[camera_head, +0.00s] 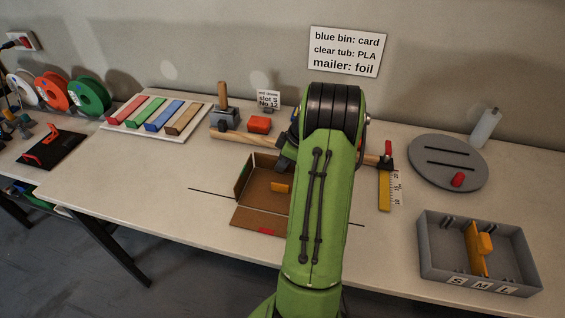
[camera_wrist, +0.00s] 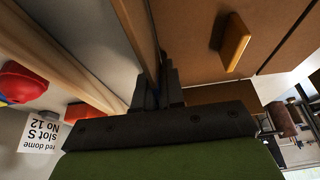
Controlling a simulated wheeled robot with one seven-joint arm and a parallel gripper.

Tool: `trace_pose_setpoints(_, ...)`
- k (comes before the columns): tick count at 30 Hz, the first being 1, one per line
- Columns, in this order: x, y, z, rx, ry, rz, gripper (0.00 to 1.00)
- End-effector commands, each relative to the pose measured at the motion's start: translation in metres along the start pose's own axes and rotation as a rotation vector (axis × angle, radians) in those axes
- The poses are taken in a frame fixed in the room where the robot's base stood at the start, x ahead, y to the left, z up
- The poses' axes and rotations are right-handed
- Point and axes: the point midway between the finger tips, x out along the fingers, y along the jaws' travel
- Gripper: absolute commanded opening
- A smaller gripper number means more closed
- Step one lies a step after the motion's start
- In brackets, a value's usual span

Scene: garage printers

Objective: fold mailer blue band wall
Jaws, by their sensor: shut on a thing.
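The cardboard mailer (camera_head: 262,201) lies open on the table, partly hidden behind my arm. Its left wall with a green band (camera_head: 243,177) stands up, and its front flap with a red band (camera_head: 262,224) lies flat. A yellow tab (camera_head: 281,187) sits on its floor and also shows in the wrist view (camera_wrist: 234,47). My gripper (camera_head: 286,155) is at the mailer's back side. In the wrist view my gripper (camera_wrist: 158,88) is shut on a cardboard wall (camera_wrist: 138,25), seen nearly edge-on with a thin bluish strip. The mailer's right side is hidden.
A wooden bar (camera_head: 232,136) runs behind the mailer, with a red block (camera_head: 259,124) and a grey clamp block (camera_head: 225,119) near it. A yellow ruler (camera_head: 384,190), a grey disc (camera_head: 447,162) and a grey divided bin (camera_head: 437,256) stand right. The table left of the mailer is clear.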

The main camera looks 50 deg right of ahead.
Motion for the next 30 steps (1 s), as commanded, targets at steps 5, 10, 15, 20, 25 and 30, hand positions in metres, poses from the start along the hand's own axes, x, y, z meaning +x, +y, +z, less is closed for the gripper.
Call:
trace_pose_setpoints(5, -0.002, 0.001, -0.001, 0.006, 0.0, -0.014, 0.0)
trace_pose_setpoints(10, -0.006, 0.005, -0.002, 0.038, 0.001, -0.088, 0.0)
trace_pose_setpoints(15, -0.006, 0.009, -0.003, 0.076, 0.001, -0.184, 0.0)
trace_pose_setpoints(20, -0.004, 0.013, -0.003, 0.115, 0.002, -0.283, 0.0)
trace_pose_setpoints(25, 0.0, 0.016, -0.001, 0.147, 0.001, -0.36, 0.0)
trace_pose_setpoints(30, 0.002, 0.016, 0.001, 0.161, 0.0, -0.387, 0.0)
